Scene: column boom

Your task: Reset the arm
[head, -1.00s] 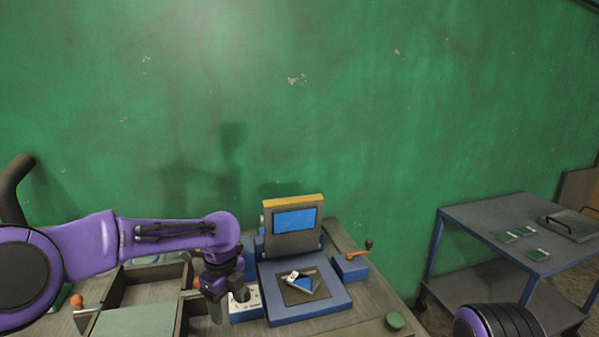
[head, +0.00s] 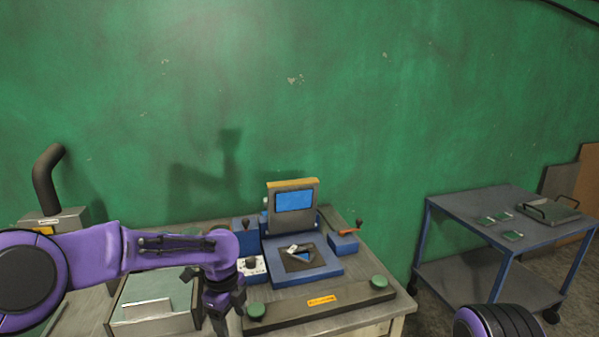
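My purple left arm comes in from the left, with its elbow bent down over the workbench. My dark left gripper (head: 225,312) hangs pointing down at the bench's front left, beside a green knob. Whether its fingers are open or shut is not clear, and nothing is visibly held. Only a black and purple part of my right arm shows at the bottom right; its gripper is out of view. A blue machine (head: 325,271) with an upright blue screen (head: 294,200) stands on the bench. A small pale and blue item (head: 299,251) lies on its dark plate.
A bar (head: 318,302) with green knobs runs along the bench front. An orange-handled lever (head: 342,230) stands right of the machine. A tray (head: 150,310) lies left of my gripper. A blue-grey cart (head: 490,205) stands right, beyond a floor gap. A green wall is behind.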

